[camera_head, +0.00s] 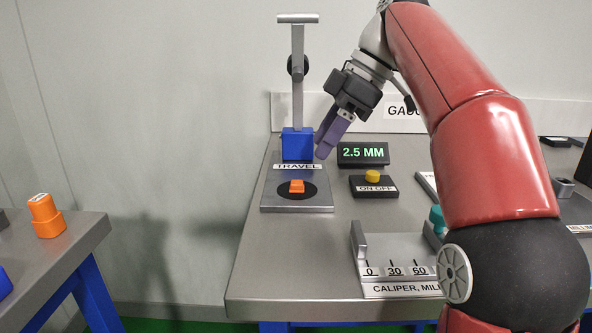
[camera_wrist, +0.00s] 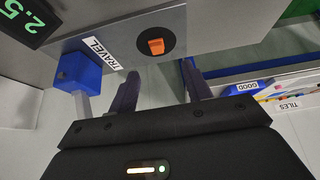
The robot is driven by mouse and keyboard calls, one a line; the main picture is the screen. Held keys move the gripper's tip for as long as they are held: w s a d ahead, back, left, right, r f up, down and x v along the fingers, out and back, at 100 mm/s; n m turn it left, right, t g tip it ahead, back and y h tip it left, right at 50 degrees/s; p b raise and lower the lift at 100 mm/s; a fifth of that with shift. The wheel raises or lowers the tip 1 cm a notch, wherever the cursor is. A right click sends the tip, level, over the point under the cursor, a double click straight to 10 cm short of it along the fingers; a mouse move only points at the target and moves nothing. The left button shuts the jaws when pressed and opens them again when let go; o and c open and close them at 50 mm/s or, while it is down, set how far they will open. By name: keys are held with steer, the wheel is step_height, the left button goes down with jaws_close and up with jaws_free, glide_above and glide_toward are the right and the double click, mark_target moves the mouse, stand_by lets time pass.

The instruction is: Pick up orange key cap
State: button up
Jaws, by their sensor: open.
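An orange key cap (camera_head: 297,187) sits on a round black disc (camera_head: 310,193) on the grey plate of the TRAVEL gauge. The wrist view also shows the orange key cap (camera_wrist: 156,46), on its black disc. My gripper (camera_head: 324,148), with purple fingers, is open and empty. It hangs beside the blue block of the gauge, above and slightly right of the cap, apart from it. In the wrist view my gripper (camera_wrist: 160,72) has its fingers spread, with the cap beyond the fingertips. Another orange piece (camera_head: 46,216) stands on the left table.
The gauge's blue block (camera_head: 297,145) and upright post (camera_head: 298,80) stand behind the cap. A 2.5 MM display (camera_head: 363,154), an ON OFF box with a yellow button (camera_head: 372,177) and a caliper (camera_head: 400,270) are to the right. Bare bench lies in front of the plate.

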mark_target(298, 182)
steer(key=shift+w+a+f, duration=0.1)
steer(key=shift+w+f, duration=0.1)
steer(key=shift+w, duration=0.05)
steer(key=b+x, duration=0.2)
steer(key=x, duration=0.5)
steer(key=shift+f+b, duration=0.2)
steer(key=shift+b, duration=0.2)
jaws_close()
